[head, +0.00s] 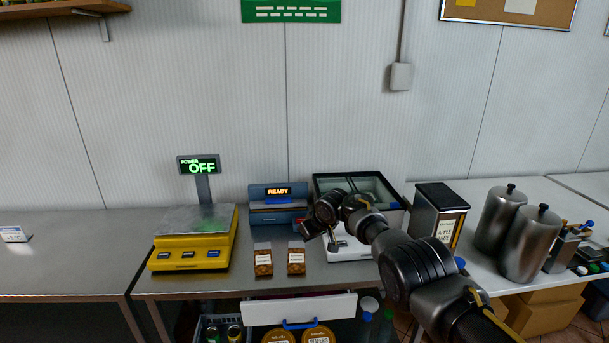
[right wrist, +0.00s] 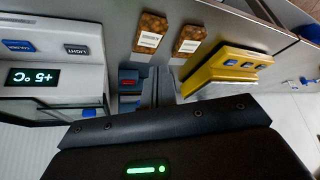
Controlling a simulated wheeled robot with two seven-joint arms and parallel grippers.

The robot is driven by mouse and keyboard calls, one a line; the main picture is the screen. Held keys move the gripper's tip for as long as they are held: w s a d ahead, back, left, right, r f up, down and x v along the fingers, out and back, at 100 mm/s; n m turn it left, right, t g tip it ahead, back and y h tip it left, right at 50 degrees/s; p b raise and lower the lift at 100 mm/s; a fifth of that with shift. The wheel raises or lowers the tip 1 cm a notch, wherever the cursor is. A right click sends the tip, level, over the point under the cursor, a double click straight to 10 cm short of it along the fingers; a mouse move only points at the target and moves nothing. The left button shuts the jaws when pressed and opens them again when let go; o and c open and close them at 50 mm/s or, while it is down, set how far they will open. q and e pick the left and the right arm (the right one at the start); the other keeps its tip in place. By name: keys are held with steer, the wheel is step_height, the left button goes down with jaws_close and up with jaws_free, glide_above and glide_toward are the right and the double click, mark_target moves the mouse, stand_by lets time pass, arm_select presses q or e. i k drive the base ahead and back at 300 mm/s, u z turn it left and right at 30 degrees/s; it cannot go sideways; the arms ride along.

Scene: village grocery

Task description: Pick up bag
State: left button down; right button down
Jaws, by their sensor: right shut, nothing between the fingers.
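Two small brown-patterned bags with white labels stand side by side on the metal counter: the left bag (head: 263,261) and the right bag (head: 296,259). In the right wrist view, which is turned upside down, the left bag (right wrist: 189,40) is beside the yellow scale and the right bag (right wrist: 150,37) is towards the white cooler. My right gripper (head: 309,231) is shut and empty, above and just behind the right bag, apart from both bags. Its fingers (right wrist: 166,88) point towards the counter in the wrist view. The label text is too small to read. My left gripper is not in view.
A yellow scale (head: 191,249) with a display reading OFF stands left of the bags. A blue-grey device (head: 277,214) reading READY is behind them. A glass-topped white cooler (head: 345,247) is close on the right. Below is an open drawer (head: 300,308). The left counter is mostly clear.

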mark_target(296, 249)
steer(key=u, duration=0.05)
steer(key=i, duration=1.35)
